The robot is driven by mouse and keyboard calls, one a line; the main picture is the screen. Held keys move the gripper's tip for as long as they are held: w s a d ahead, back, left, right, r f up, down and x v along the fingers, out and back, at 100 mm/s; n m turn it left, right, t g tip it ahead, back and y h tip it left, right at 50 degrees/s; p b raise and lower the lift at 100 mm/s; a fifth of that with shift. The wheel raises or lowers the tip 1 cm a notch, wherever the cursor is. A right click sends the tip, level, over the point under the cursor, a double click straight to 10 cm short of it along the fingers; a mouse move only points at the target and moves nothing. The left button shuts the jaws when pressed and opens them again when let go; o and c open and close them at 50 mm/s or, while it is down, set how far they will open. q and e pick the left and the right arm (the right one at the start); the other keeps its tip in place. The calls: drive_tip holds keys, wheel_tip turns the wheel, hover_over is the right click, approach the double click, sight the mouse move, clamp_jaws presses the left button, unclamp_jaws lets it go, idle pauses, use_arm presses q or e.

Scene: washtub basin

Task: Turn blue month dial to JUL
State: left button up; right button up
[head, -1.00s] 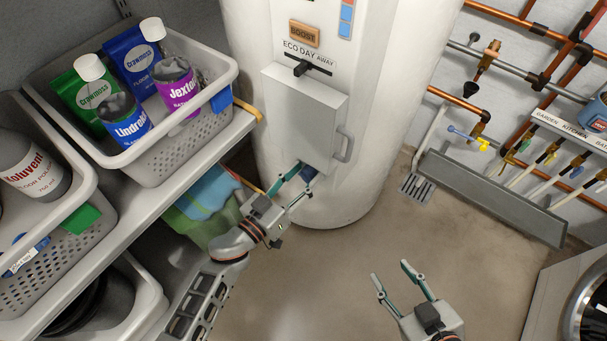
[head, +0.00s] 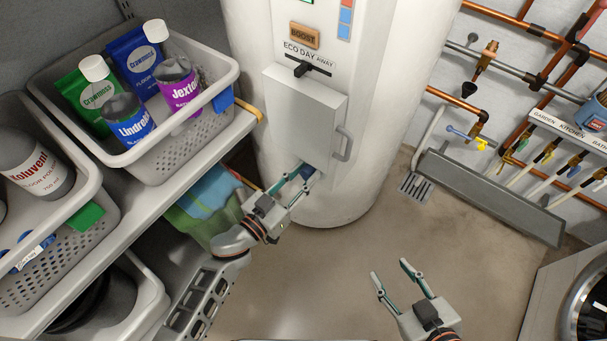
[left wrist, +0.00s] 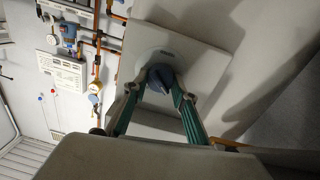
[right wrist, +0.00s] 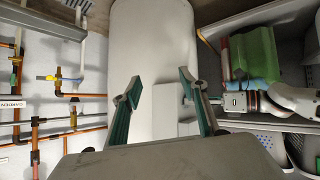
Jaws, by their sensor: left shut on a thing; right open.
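The blue month dial (left wrist: 160,76) is a dark blue knob on a round pale base on a flat pale panel, seen in the left wrist view. In the head view the dial (head: 307,172) is a small blue patch low on the white tank, mostly hidden by fingers. My left gripper (left wrist: 160,90) is shut on it, one green finger on each side; it also shows in the head view (head: 297,180). Month marks are too small to read, so its setting cannot be told. My right gripper (head: 390,271) is open and empty over the floor.
A grey box (head: 302,112) with a handle (head: 343,143) projects from the white tank (head: 395,60) just above the dial. A shelf with baskets (head: 185,150) of bottles stands left, close to my left arm. Pipes and valves line the right wall. The middle floor is clear.

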use_arm(q)
drive_tip(key=m, duration=0.2)
drive_tip(key=shift+r+m+p, duration=0.1)
drive_tip(key=shift+m+p, duration=0.25)
drive_tip(key=shift+m, duration=0.05)
drive_tip(key=m, duration=0.4)
drive_tip(key=shift+s+d+y, duration=0.1)
drive_tip(key=shift+s+y, duration=0.05)
drive_tip(key=shift+y, duration=0.15)
drive_tip(key=m, duration=0.5)
drive_tip(key=shift+d+f, duration=0.1)
drive_tip(key=shift+f, duration=0.2)
drive_tip(key=shift+m, duration=0.9)
use_arm(e)
drive_tip(key=shift+w+d+r, duration=0.1)
drive_tip(key=shift+w+r, duration=0.05)
drive_tip(key=shift+r, duration=0.05)
use_arm(q)
drive_tip(key=shift+y, duration=0.3)
use_arm(e)
drive_tip(key=shift+f, duration=0.15)
use_arm(q)
drive_tip(key=o, duration=1.1)
drive_tip(key=shift+r, duration=0.1)
